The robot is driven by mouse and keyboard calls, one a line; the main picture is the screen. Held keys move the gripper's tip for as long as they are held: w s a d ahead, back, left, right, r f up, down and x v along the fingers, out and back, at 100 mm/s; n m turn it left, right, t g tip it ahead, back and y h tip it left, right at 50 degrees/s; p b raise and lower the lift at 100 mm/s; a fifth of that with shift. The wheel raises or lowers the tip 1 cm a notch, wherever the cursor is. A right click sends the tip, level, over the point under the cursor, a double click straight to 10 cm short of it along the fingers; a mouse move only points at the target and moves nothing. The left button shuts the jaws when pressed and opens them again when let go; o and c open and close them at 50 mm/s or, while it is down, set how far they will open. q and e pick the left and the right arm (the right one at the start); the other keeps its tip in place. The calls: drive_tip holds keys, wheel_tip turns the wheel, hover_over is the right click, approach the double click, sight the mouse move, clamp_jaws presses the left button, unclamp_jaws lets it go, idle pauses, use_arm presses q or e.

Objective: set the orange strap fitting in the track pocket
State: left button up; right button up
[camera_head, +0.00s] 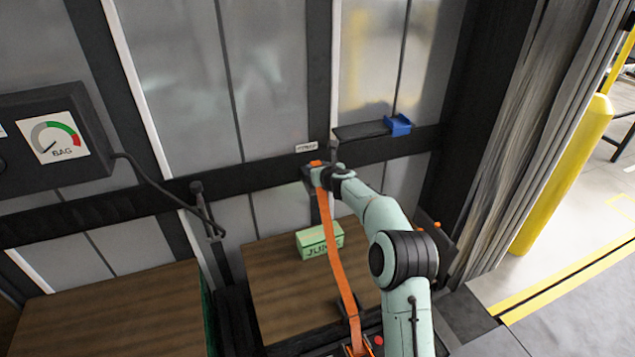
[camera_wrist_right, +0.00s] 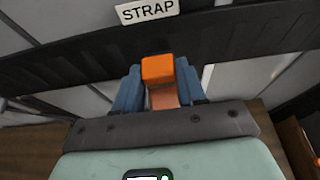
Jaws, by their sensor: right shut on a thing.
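The orange strap fitting (camera_wrist_right: 158,70) is between the blue-grey fingers of my right gripper (camera_wrist_right: 158,88) in the right wrist view. In the head view my right gripper (camera_head: 316,174) is shut on it in front of the dark wall track (camera_head: 260,168), just below the STRAP label (camera_wrist_right: 148,10). An orange strap (camera_head: 335,255) hangs from the fitting to the lower middle of the head view. The track also crosses the wrist view (camera_wrist_right: 230,45) behind the fitting. I cannot make out the pocket or whether the fitting touches the track. My left gripper is out of view.
A green box (camera_head: 308,243) stands on a wooden surface (camera_head: 272,290) beside the strap. A gauge box (camera_head: 60,135) with a cable is at left. A blue piece (camera_head: 398,125) sits on the track at right. A yellow post (camera_head: 565,170) stands at far right.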

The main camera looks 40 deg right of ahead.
drive_tip(key=f+b, duration=0.1)
drive_tip(key=f, duration=0.1)
drive_tip(key=w+f+b, duration=0.1)
drive_tip(key=f, duration=0.1)
drive_tip(key=shift+w+a+f, duration=0.1)
drive_tip(key=shift+f, duration=0.15)
drive_tip(key=shift+s+r, duration=0.35)
drive_tip(key=shift+w+f, duration=0.2)
drive_tip(key=o, duration=0.8)
drive_tip(key=shift+w+f, duration=0.15)
drive_tip(key=shift+f, duration=0.05)
drive_tip(key=o, duration=0.4)
drive_tip(key=shift+r, duration=0.1)
drive_tip(key=shift+s+r, duration=0.1)
drive_tip(key=shift+s, duration=0.15)
drive_tip(key=shift+w+r, duration=0.1)
drive_tip(key=shift+s, duration=0.2)
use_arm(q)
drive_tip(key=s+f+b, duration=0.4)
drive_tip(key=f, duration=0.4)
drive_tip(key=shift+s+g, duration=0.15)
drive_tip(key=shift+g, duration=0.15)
use_arm(e)
drive_tip(key=v, duration=1.1)
drive_tip(key=shift+s+r, duration=0.2)
drive_tip(key=shift+s, duration=0.1)
drive_tip(key=shift+a, duration=0.15)
